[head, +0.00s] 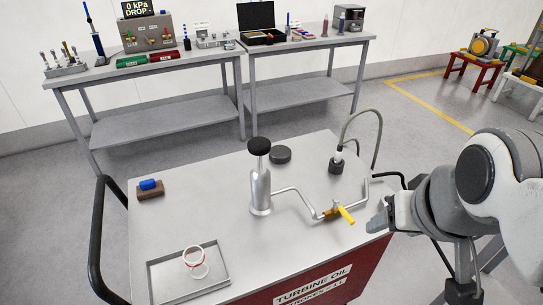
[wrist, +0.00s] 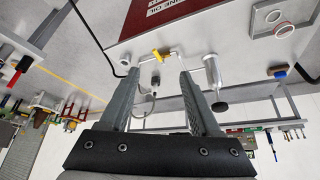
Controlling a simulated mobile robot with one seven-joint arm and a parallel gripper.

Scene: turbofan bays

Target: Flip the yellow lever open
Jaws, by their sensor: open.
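The yellow lever (head: 346,214) sits on a thin metal pipe at the right side of the cart top, sticking out toward the cart's front right. It also shows in the wrist view (wrist: 157,55), just beyond and between my fingertips.
The cart top (head: 200,215) carries a metal tray (head: 215,283) with white and red rings, a blue item on a brown block (head: 150,188) and a black disc (head: 280,155). A black handle (head: 97,240) is at left. Benches with instruments stand behind.

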